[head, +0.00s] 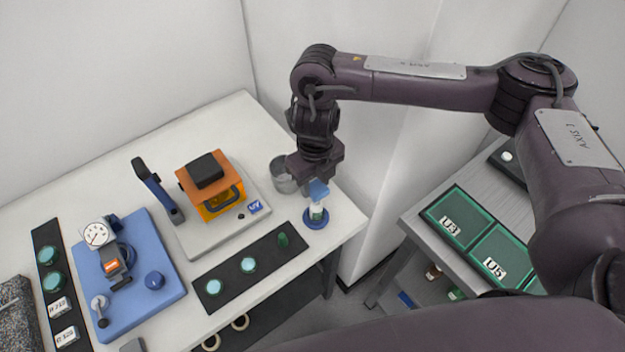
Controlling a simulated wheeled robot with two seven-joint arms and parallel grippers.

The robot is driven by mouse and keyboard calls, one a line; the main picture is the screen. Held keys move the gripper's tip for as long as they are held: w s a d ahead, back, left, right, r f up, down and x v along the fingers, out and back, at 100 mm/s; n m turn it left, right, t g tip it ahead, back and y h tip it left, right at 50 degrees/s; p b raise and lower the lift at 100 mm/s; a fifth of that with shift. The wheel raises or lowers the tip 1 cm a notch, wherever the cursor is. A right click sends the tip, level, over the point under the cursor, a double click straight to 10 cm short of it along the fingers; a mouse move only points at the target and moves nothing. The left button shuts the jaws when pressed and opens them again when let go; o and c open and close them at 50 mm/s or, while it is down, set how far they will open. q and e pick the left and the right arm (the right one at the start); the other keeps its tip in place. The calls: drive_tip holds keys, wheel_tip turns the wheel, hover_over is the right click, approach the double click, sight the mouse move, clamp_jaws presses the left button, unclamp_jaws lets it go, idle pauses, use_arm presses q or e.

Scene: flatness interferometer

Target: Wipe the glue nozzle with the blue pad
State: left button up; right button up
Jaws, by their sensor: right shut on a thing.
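My right gripper (317,180) points down over the right end of the white table. It is shut on a blue pad (319,191). The pad is at the top of a small upright glue bottle (317,212) with a green and white body. The bottle stands in a round blue holder (316,223) near the table's right edge. The nozzle is hidden by the pad, and I cannot tell whether the pad touches it. My left gripper is not in view.
A metal cup (284,176) stands just left of my right gripper. An orange instrument (213,200) sits on a pale base. A black strip (215,300) with teal discs lies in front. A blue plate (150,297) carries a dial gauge. Green trays lie on a grey table (415,222).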

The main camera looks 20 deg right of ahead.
drive_tip(key=shift+d, duration=0.3)
drive_tip(key=shift+a, duration=0.7)
wheel_tip(320, 180, up, 5)
drive_tip(key=p, duration=0.5)
idle(0.3)
